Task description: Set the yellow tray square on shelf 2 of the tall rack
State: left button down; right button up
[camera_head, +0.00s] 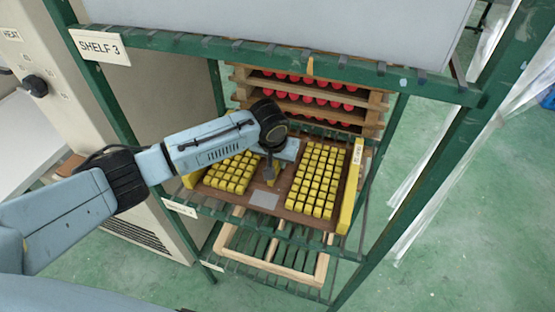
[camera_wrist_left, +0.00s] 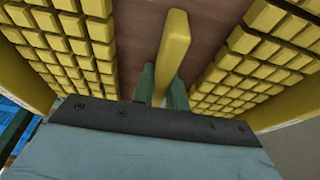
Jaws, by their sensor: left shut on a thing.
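The yellow tray (camera_head: 351,195) has a brown base, yellow side walls and two blocks of small yellow cubes. It is inside the green rack, at the level of the shelf with the lower label (camera_head: 180,207). Its front edge is close to that shelf's front rail; I cannot tell whether it rests on the shelf or hangs just above. My left gripper (camera_head: 270,174) reaches in over the tray's middle. In the left wrist view its green fingers (camera_wrist_left: 161,92) are shut on the yellow centre handle (camera_wrist_left: 173,45). My right gripper is not in view.
The shelf above, labelled SHELF 3 (camera_head: 100,46), hangs close over my arm. Stacked wooden trays of red balls (camera_head: 310,95) stand behind. An empty wooden frame (camera_head: 322,268) lies on the shelf below. A beige machine (camera_head: 35,65) stands left, and clear plastic sheeting (camera_head: 430,170) hangs right.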

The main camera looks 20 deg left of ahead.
pick_arm(q)
jog(key=c, duration=1.5)
grip_release()
jog(key=shift+c, duration=0.2)
jog(key=shift+o, duration=0.7)
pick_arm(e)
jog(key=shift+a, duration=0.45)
